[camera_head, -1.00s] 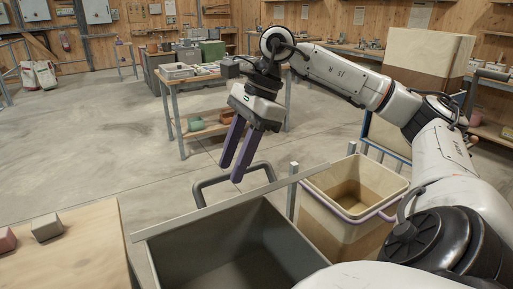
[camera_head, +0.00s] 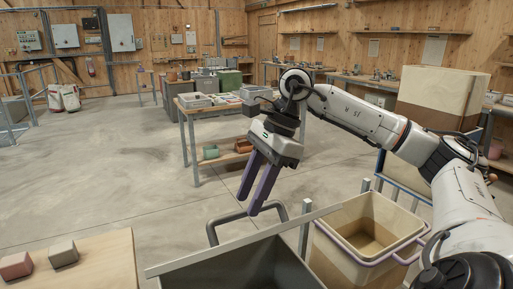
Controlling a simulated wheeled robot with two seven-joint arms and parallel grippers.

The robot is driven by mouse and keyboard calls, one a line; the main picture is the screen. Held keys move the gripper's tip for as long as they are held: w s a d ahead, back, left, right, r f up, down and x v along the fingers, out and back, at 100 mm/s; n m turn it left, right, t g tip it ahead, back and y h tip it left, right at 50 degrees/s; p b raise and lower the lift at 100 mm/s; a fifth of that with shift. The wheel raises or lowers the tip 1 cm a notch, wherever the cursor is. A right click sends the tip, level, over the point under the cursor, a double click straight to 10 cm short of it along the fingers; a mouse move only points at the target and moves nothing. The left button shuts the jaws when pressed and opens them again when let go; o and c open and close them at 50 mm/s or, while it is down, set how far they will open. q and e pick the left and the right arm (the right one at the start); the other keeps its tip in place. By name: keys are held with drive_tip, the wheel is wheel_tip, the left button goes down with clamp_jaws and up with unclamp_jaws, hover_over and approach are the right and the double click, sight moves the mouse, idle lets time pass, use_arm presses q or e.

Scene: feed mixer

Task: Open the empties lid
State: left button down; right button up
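A dark grey open-topped bin (camera_head: 205,273) stands at the bottom centre, with a light metal strip along its far edge. A dark bar handle (camera_head: 228,216) forms a loop just beyond that strip. I cannot tell for certain which part is the empties lid. My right gripper (camera_head: 249,204) points down with its two purple fingers apart and nothing between them. Its fingertips show in front of or over the handle loop; whether they touch it cannot be told. My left gripper is out of view.
A beige open container (camera_head: 336,248) with a purple rim handle (camera_head: 397,255) stands right of the bin. Open floor (camera_head: 100,180) lies beyond.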

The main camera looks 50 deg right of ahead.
drive_tip(key=w+d+r, duration=0.2)
drive_tip(key=d+r, duration=0.3)
drive_tip(key=r, duration=0.2)
drive_tip(key=shift+w+r+p, duration=0.15)
drive_tip(key=shift+p, duration=0.2)
idle(0.4)
idle(0.7)
